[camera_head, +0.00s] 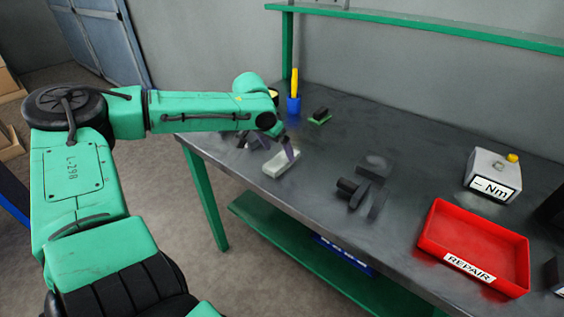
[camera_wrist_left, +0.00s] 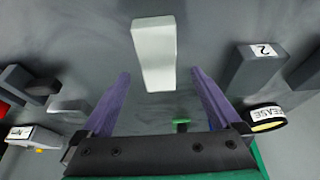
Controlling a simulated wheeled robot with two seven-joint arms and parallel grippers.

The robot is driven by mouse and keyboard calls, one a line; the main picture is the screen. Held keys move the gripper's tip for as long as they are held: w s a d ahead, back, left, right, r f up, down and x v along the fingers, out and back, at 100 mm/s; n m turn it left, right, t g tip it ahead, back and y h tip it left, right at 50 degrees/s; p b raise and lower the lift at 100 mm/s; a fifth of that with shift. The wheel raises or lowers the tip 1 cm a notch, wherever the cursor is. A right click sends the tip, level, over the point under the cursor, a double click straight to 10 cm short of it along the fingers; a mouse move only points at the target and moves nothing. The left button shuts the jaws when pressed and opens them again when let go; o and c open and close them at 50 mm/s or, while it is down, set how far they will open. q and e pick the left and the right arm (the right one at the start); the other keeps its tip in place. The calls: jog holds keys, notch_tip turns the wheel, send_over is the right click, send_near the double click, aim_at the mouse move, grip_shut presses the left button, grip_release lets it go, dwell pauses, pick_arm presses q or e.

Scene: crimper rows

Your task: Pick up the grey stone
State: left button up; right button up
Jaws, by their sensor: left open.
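The grey stone is a pale grey oblong block (camera_head: 281,163) lying on the dark bench near its front edge, in the head view. It also shows in the left wrist view (camera_wrist_left: 154,50), upper middle. My left gripper (camera_head: 287,146) is open, with its purple fingers pointing down at the stone. In the wrist view the stone's near end appears between the two fingertips (camera_wrist_left: 160,73), with a gap on each side. I cannot tell how far the fingertips are above it. Nothing is held. My right gripper is not in view.
A blue cup (camera_head: 293,105) with a yellow item and a green-based dark block (camera_head: 319,116) stand behind. Dark blocks (camera_head: 351,188) lie to the right. A red REPAIR tray (camera_head: 438,250) and an Nm box (camera_head: 492,172) are farther right. A dark block marked 2 (camera_wrist_left: 250,70) is near.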

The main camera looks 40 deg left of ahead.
aim_at(283, 157)
pick_arm(q)
jog(key=x, duration=0.4)
jog(key=shift+w+d, duration=0.1)
jog(key=shift+w, duration=0.1)
jog(key=shift+s+r, duration=0.15)
jog(key=shift+r, duration=0.05)
jog(key=c, duration=0.7)
grip_shut()
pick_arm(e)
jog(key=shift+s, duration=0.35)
pick_arm(q)
notch_tip(283, 157, up, 20)
jog(key=p, duration=0.1)
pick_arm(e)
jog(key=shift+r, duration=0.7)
